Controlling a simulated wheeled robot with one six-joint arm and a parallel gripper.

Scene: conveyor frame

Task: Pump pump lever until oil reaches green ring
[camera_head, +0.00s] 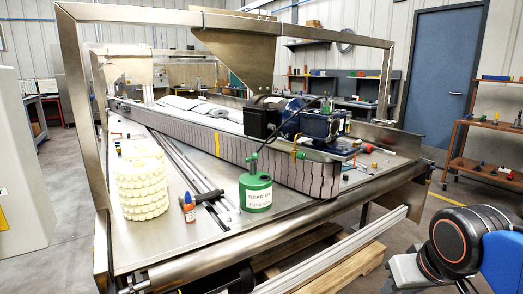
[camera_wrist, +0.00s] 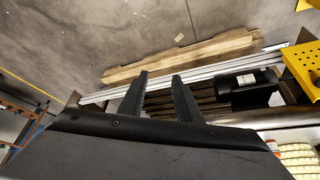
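A green can (camera_head: 256,193) labelled as gear oil stands upright near the front edge of the steel bed in the head view. A small green-and-black piece (camera_head: 254,163) rises from its top; I cannot tell for sure whether it is the pump lever. A thin dark tube runs from there up to the right towards the blue gearmotor (camera_head: 322,122). The green ring and the oil level are too small to make out. My gripper (camera_wrist: 160,76) shows in the wrist view, open and empty, pointing over the floor area, away from the can.
An off-white coiled stack (camera_head: 142,185) stands further left. Steel frame posts (camera_head: 82,110) rise around the bed. Wooden pallets (camera_wrist: 185,55) and rails lie below in the wrist view.

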